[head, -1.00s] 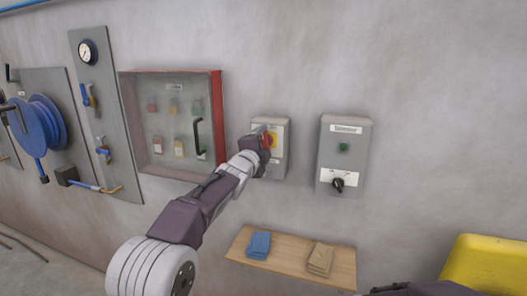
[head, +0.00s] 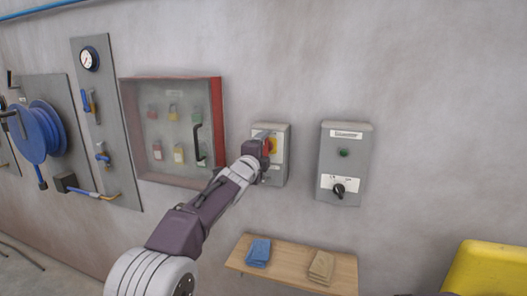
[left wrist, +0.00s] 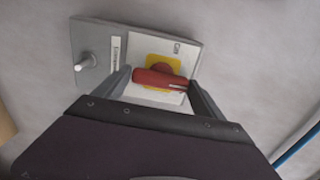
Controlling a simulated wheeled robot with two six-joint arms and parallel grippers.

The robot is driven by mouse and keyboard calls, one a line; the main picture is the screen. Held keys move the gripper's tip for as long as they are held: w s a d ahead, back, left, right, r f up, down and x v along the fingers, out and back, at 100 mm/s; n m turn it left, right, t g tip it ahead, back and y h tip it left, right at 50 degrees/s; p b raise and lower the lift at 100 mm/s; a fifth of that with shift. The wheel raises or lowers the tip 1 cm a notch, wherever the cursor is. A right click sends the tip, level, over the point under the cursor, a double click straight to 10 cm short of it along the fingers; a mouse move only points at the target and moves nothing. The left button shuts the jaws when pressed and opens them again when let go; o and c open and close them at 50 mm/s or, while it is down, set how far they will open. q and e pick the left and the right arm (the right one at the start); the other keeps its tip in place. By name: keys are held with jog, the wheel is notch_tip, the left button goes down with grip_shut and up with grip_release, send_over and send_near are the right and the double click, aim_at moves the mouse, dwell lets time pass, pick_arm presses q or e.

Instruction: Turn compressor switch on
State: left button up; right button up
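The compressor switch is a grey wall box (head: 279,178) with a red rotary handle (left wrist: 159,78) on a yellow plate (left wrist: 163,63). In the left wrist view the handle lies across the picture, between the two fingers. A "Compressor" label and a round knob-like part (left wrist: 86,62) sit to its left on the box. My left gripper (head: 266,146) is at the front of the box and partly hides the handle in the head view. Its fingers (left wrist: 160,88) are apart, one near each end of the handle; I cannot tell whether they touch it.
To the right hangs another grey box (head: 343,165) with a green button and black knob. To the left is a red-framed clear cabinet (head: 215,125) with padlocks. Below, a wooden shelf (head: 290,270) holds blue and tan cloths. A yellow object (head: 490,270) stands lower right.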

pick_arm(q)
jog(key=shift+o, duration=1.2)
jog(key=shift+s, duration=0.2)
jog(key=b+v, duration=0.1)
jog(key=v, duration=0.1)
jog(key=b+v, duration=0.2)
jog(key=shift+s+a+f+b, duration=0.1)
jog(key=shift+s+f+b, duration=0.1)
jog(key=shift+f+b, duration=0.1)
jog(key=b, duration=0.1)
send_near(265, 151)
jog(key=shift+w+r, duration=0.1)
jog(key=shift+r, duration=0.15)
